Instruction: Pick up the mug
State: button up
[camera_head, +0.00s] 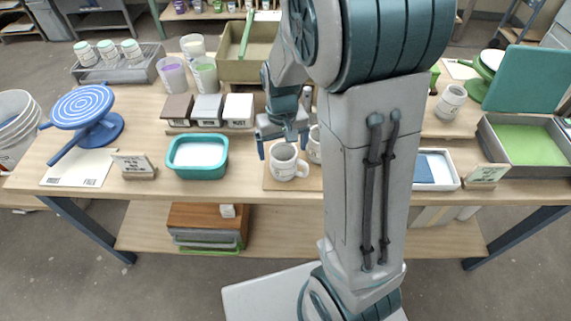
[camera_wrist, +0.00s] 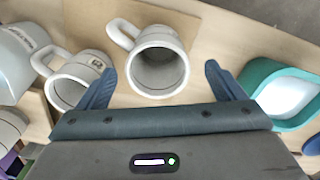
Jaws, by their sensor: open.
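A white-grey mug (camera_head: 284,162) stands upright on a tan board (camera_head: 309,184) near the table's front edge. In the wrist view this mug (camera_wrist: 156,62) stands empty between and beyond my fingers, its handle towards the upper left. My gripper (camera_head: 283,141) is open just above the first mug, fingers pointing down. In the wrist view my gripper (camera_wrist: 159,86) has its fingers spread wide, with nothing held.
A teal tub (camera_head: 197,158) of white glaze stands left of the board. A blue banding wheel (camera_head: 85,110) is at the left. A white tray (camera_head: 435,169) is right of my arm.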

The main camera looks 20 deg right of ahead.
aim_at(284, 159)
jog(key=shift+d+f, duration=0.15)
jog(key=shift+f, duration=2.55)
jog(key=shift+c, duration=0.3)
jog(key=c, duration=1.2)
jog(key=shift+r, duration=0.1)
